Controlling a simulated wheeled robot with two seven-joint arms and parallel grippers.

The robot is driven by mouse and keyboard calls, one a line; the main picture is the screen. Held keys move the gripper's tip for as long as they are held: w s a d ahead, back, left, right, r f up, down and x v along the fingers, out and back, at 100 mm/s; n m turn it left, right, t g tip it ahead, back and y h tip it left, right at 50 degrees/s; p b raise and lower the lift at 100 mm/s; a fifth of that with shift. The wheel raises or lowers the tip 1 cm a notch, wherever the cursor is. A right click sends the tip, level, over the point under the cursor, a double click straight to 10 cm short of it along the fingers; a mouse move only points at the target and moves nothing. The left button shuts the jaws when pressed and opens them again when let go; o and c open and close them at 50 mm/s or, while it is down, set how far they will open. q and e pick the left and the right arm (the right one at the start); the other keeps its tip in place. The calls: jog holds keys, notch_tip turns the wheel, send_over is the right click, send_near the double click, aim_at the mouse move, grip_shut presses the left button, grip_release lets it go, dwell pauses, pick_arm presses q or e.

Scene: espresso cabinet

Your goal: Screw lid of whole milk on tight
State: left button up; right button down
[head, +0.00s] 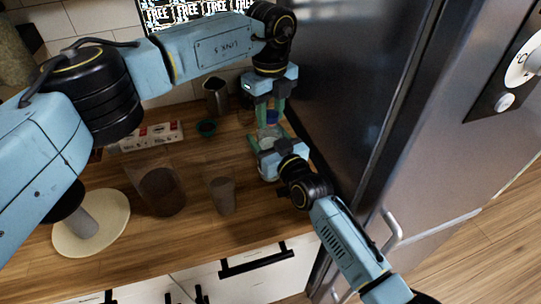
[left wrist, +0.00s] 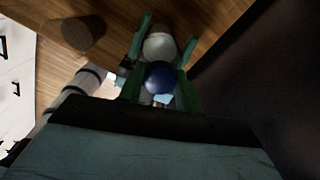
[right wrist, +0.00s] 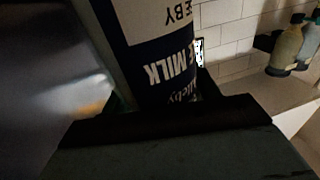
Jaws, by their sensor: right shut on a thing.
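The whole milk bottle stands upright near the fridge, mostly covered by my grippers in the head view. Its blue and white label (right wrist: 160,50) fills the middle of the right wrist view. My right gripper (head: 268,143) is shut around the bottle's body. The blue lid (head: 272,117) is at the bottle's top; it also shows in the left wrist view (left wrist: 160,77). My left gripper (head: 270,112) points down from above, its green fingers apart on both sides of the lid. Contact with the lid, and the lid's seating on the neck, cannot be made out.
The dark fridge (head: 350,70) stands close to the right of both grippers. A large dark-filled cup (head: 162,192) and a smaller cup (head: 222,196) stand to the left. A metal pitcher (head: 215,97), a small green cup (head: 206,127) and a box (head: 152,136) are behind.

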pick_arm(q)
jog(key=c, duration=0.3)
jog(key=m, duration=0.4)
jog(key=shift+m, duration=0.4)
jog(key=m, duration=0.5)
jog(key=shift+m, duration=0.3)
jog(key=shift+c, duration=0.2)
jog(key=m, duration=0.5)
jog(key=shift+f+m, duration=0.1)
jog(key=shift+m, duration=0.2)
jog(key=m, duration=0.6)
jog(key=shift+m, duration=0.4)
jog(key=o, duration=1.1)
